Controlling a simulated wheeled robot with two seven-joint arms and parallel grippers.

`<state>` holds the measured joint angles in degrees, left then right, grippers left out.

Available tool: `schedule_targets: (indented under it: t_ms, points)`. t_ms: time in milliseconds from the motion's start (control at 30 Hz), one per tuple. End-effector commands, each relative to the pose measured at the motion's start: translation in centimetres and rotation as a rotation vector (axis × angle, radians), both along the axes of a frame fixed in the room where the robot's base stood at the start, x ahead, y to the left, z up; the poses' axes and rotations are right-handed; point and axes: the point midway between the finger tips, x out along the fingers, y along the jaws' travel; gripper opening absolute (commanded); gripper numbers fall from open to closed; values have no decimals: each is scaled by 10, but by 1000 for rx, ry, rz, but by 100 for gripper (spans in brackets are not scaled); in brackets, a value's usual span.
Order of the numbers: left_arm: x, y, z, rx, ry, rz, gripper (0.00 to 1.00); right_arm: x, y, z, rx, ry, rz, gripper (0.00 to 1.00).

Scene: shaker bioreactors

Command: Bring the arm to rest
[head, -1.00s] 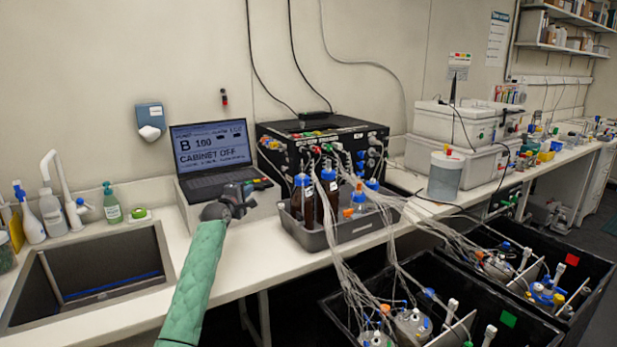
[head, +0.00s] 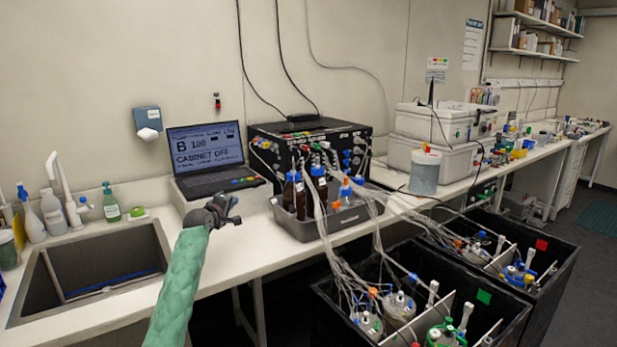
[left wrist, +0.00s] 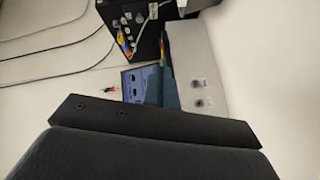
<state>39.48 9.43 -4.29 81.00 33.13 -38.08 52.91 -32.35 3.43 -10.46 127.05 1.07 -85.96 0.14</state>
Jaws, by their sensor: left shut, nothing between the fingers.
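My left arm, in a green quilted sleeve, reaches up from the bottom of the head view. My left gripper (head: 228,208) is shut and empty. It is in front of the bench edge, below the laptop (head: 205,157), and appears apart from it. The laptop screen reads "B 100" and "CABINET OFF". In the left wrist view, a dark gripper body (left wrist: 150,125) fills the lower part, and the laptop screen (left wrist: 143,86) shows beyond it. My right gripper is in neither view.
A sink (head: 95,268) lies at the left. A grey tray (head: 318,226) with brown bottles stands right of the gripper, before a black cabinet (head: 350,150). Black shaker boxes (head: 500,300) with tubed vessels stand in front at the lower right.

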Motion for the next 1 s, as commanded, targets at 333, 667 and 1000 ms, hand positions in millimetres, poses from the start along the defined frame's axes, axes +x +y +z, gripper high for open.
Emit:
schedule_targets:
  t_ms: [333, 667, 1000]
  points:
    - [-30, -10, 14, 478, 21, -82, 0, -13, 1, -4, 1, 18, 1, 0]
    - [-93, -28, 31, 946, 39, -174, 0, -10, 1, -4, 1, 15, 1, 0]
    - [-177, -44, -45, 1210, 148, -287, 0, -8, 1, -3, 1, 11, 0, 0]
